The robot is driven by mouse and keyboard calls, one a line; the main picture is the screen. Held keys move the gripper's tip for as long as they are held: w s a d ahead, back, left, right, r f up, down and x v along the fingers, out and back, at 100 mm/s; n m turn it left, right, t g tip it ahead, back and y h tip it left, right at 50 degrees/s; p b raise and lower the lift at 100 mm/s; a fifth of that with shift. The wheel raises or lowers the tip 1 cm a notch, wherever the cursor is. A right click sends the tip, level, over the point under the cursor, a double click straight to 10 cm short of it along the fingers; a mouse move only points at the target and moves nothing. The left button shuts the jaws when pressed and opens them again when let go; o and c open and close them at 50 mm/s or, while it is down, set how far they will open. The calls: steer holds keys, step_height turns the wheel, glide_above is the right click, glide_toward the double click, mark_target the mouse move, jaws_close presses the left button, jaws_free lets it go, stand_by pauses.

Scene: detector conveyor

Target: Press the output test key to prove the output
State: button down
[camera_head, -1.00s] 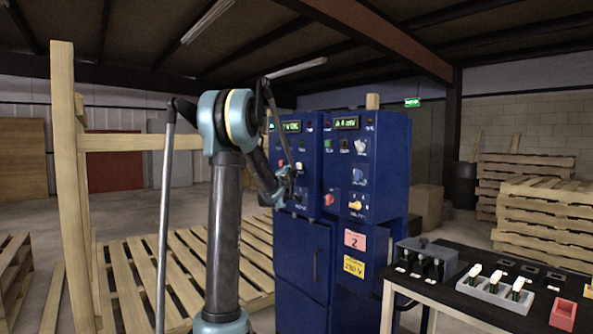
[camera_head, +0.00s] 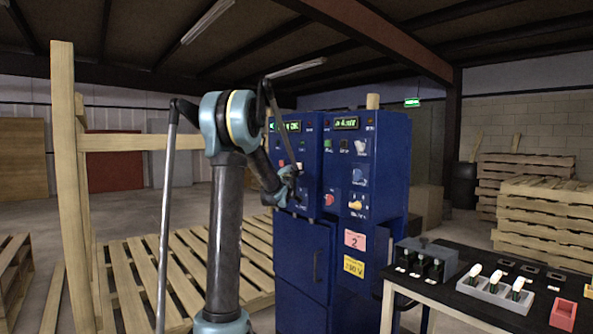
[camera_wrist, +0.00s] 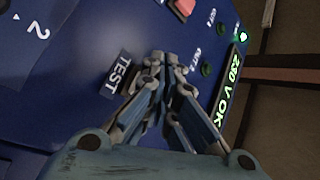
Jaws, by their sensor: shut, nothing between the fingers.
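A black label reading TEST (camera_wrist: 117,74) shows on the blue panel in the wrist view. My gripper (camera_wrist: 165,62) is shut and empty, with its fingertips right beside this label, close to the panel. The key itself cannot be made out; the fingertips cover the panel there. Whether they touch it, I cannot tell. In the head view my gripper (camera_head: 290,172) is at the front of the left half of the blue cabinet (camera_head: 299,245). A green display (camera_wrist: 233,80) in the wrist view reads 230 V OK.
A table (camera_head: 455,298) with small parts stands at the right. Pallets (camera_head: 130,265) lie behind my arm.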

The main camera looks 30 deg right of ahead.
steer(key=shift+d, duration=0.4)
stand_by(0.3)
steer(key=shift+a, duration=0.95)
steer(key=shift+a, duration=0.1)
steer(key=shift+s+a, duration=0.2)
steer(key=shift+a, duration=2.2)
